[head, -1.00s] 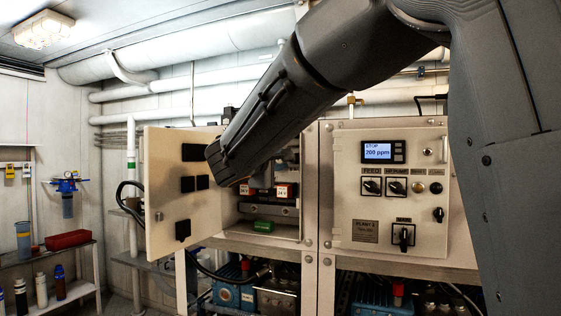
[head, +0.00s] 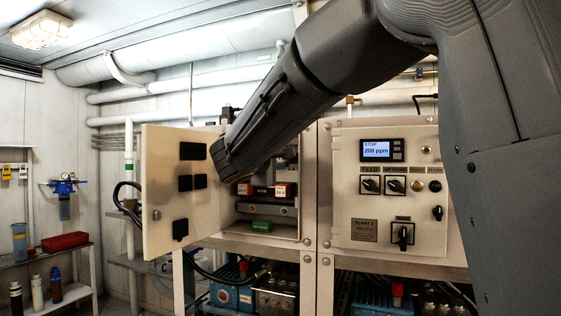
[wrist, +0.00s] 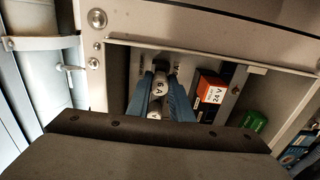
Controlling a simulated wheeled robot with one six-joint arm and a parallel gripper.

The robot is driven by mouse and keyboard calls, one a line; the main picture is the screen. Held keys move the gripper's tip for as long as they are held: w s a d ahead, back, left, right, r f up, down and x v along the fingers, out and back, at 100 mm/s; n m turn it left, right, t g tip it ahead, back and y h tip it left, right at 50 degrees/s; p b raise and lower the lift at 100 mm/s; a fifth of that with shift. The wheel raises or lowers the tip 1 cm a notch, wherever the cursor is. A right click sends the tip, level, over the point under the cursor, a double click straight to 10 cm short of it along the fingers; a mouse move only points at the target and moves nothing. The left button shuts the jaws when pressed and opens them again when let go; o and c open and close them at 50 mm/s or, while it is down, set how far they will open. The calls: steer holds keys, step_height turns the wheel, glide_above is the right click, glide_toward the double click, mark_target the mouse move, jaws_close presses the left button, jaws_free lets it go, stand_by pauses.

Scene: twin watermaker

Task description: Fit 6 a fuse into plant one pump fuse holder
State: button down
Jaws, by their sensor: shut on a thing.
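In the wrist view my gripper (wrist: 160,88) has its two blue fingers shut on a white fuse (wrist: 158,86) marked "6 A". The fuse points into the open plant one cabinet (wrist: 118,75). A second pale piece with a letter A shows lower between the fingers; I cannot tell what it is. Small dark and pale fittings show just beyond the fuse tip, but I cannot make out the fuse holder or whether the fuse touches it. In the head view my forearm reaches into the cabinet (head: 270,235) and hides the gripper and fuse.
The cabinet door (head: 165,215) stands open at the left. Orange-and-white 24 V blocks (wrist: 212,88) and a green block (wrist: 254,121) sit right of the fingers. The closed plant 2 panel (head: 385,200) is at the right. A cabinet rim crosses the wrist view.

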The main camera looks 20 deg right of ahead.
mark_target(281, 158)
steer(key=shift+b+x, duration=0.6)
steer(key=shift+x, duration=0.45)
steer(key=c, duration=1.5)
jaws_free()
steer(key=shift+b+v, duration=0.8)
steer(key=shift+v, duration=3.1)
